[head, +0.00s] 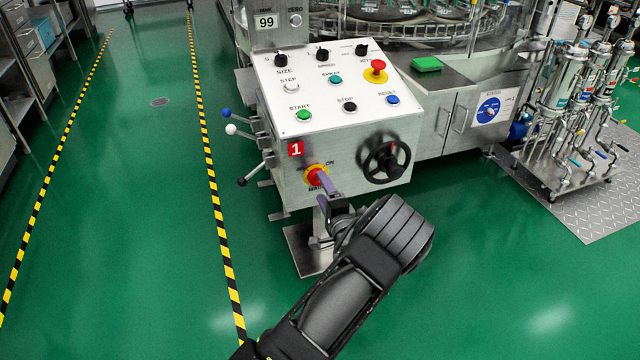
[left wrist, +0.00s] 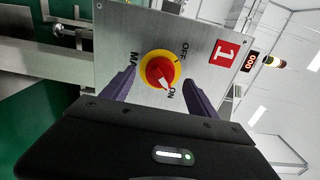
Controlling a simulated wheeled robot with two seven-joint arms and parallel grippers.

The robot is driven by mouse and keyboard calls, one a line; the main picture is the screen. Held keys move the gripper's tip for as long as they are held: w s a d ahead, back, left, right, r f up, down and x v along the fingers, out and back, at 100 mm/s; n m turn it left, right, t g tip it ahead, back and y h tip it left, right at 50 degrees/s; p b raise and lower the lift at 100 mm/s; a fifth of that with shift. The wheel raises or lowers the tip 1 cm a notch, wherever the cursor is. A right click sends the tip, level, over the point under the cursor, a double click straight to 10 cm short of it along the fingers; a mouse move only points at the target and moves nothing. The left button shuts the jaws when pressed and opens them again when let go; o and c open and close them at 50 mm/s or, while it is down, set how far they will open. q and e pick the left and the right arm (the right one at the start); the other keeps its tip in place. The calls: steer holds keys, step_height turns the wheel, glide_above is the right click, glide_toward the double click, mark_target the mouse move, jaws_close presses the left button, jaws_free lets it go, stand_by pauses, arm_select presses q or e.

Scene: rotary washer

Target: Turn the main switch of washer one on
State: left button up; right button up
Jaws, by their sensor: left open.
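The main switch (head: 313,174) is a red knob on a yellow ring, on the front face of the grey control box marked with a red "1" label (head: 295,149). In the left wrist view the switch (left wrist: 160,71) shows whole, turned sideways, with "OFF" and "ON" printed beside it. The white mark on the knob points toward "ON". My left gripper (head: 325,183) is in front of the switch; in the left wrist view its purple fingers (left wrist: 160,78) are open, one on each side of the knob. Contact cannot be told. The right gripper is not in view.
A black handwheel (head: 386,158) sits right of the switch on the same face. Buttons and knobs cover the sloping top panel (head: 330,78). Levers with ball ends (head: 242,181) stick out on the box's left. Green floor (head: 480,270) is clear in front.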

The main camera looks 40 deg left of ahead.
arm_select(q)
steer(key=v, duration=0.4)
steer(key=shift+s+d, duration=0.2)
steer(key=shift+d, duration=0.1)
